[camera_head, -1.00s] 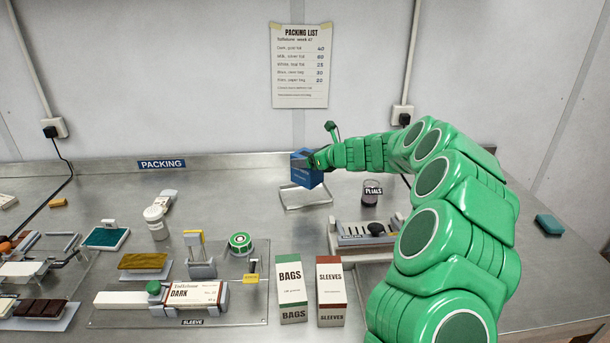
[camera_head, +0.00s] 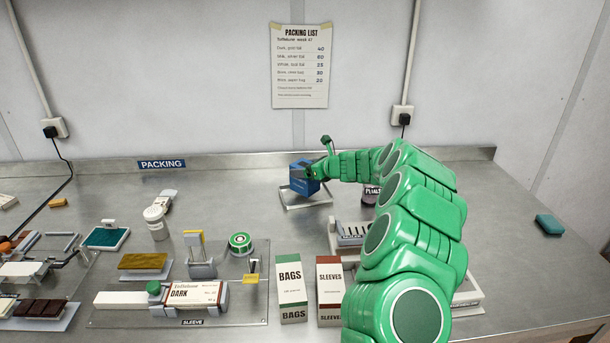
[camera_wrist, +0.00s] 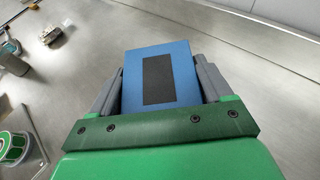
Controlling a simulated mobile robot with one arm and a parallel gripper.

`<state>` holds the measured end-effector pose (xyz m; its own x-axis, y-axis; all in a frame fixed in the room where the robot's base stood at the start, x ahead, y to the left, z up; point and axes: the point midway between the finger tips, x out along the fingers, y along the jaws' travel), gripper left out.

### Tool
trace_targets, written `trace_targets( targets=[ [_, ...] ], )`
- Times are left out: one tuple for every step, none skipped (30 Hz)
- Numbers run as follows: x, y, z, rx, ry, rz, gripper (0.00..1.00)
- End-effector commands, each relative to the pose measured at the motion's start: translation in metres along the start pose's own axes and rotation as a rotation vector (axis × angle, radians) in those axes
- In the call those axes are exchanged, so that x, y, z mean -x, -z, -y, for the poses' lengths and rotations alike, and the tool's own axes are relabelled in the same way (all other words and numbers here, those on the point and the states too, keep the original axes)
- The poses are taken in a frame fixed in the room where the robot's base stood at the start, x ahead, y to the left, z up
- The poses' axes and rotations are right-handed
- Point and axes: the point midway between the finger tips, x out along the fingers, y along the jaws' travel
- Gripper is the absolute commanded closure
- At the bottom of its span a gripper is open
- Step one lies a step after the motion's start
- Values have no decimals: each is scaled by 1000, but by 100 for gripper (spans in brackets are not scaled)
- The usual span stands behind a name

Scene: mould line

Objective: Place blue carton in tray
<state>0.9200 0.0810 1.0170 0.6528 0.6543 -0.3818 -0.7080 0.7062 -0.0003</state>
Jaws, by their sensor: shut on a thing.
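The blue carton (camera_head: 304,181) is between the jaws of my gripper (camera_head: 314,171), near the back of the bench. In the wrist view the carton (camera_wrist: 161,76) has a dark patch on its face, with a grey finger on each side. A shallow, pale-rimmed tray (camera_head: 308,207) shows below and around the carton in the head view. The carton overlaps the tray's back part in the picture. I cannot tell whether its underside touches the tray floor. The tray is hidden in the wrist view.
A dark jar labelled PLURLS (camera_head: 371,194) stands right of the tray, partly behind my arm. The BAGS box (camera_head: 291,292) and SLEEVES box (camera_head: 329,290) stand in front. A green tape roll (camera_head: 240,243) lies front left.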

Motion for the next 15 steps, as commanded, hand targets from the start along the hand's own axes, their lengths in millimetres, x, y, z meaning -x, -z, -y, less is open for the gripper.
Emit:
trace_targets(
  targets=[
    [-4,7,-1,-1,-2,-1,57],
    [-6,11,-1,-2,-2,-1,57],
    [-7,15,-1,-2,-2,-1,57],
    [-8,18,-1,-2,-1,-1,57],
    [-8,20,-1,-1,-1,-1,57],
    [-9,21,0,-1,0,0,57],
    [-9,22,0,-1,0,0,57],
    [-9,22,0,-1,0,0,57],
    [-9,21,0,0,0,0,57],
    [-8,21,0,0,0,0,57],
    [-8,21,0,0,0,0,57],
    [-9,21,0,0,0,0,57],
    [-9,21,0,0,0,0,57],
    [-9,22,0,0,0,0,57],
    [-9,23,0,-1,0,-1,57]
  ],
)
